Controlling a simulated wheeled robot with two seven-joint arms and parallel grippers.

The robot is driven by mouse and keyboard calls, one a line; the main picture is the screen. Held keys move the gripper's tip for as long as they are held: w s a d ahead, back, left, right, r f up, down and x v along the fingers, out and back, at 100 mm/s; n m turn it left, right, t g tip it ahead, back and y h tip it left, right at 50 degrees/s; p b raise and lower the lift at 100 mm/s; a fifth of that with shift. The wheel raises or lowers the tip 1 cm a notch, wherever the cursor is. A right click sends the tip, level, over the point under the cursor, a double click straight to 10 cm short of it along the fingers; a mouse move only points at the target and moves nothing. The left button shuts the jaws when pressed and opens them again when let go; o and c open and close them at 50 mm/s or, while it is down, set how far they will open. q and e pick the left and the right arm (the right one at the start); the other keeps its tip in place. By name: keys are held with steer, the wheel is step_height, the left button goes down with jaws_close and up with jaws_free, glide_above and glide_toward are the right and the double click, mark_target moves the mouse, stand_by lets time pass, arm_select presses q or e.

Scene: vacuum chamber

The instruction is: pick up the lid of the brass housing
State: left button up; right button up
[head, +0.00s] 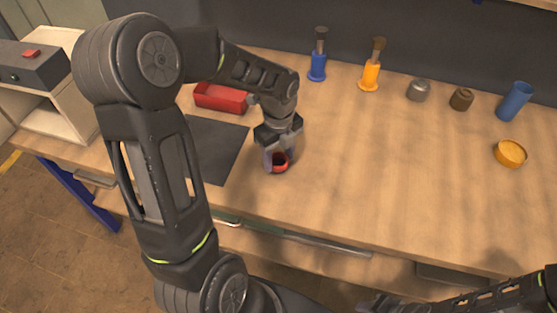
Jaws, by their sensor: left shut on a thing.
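A small brown, brass-like housing (461,98) stands at the back right of the table, with a narrower top that looks like a lid on it. My left gripper (279,156) is well to the left of it, low over the table near the front edge. It is shut on a small red round thing (281,162) with a dark middle, partly hidden by the fingers. I cannot tell whether this thing touches the table. My right arm shows at the bottom right corner; its fingers are not clear.
A grey housing (418,91) stands left of the brown one. A blue cup (514,101) and an orange dish (510,153) are to the right. Blue (317,66) and yellow (370,77) plunger-like tools, a red tray (221,98) and a dark mat (222,150) are further left. The table's middle right is clear.

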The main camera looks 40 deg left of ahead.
arm_select(q)
step_height(320, 180, up, 8)
steer(key=shift+r, duration=0.15)
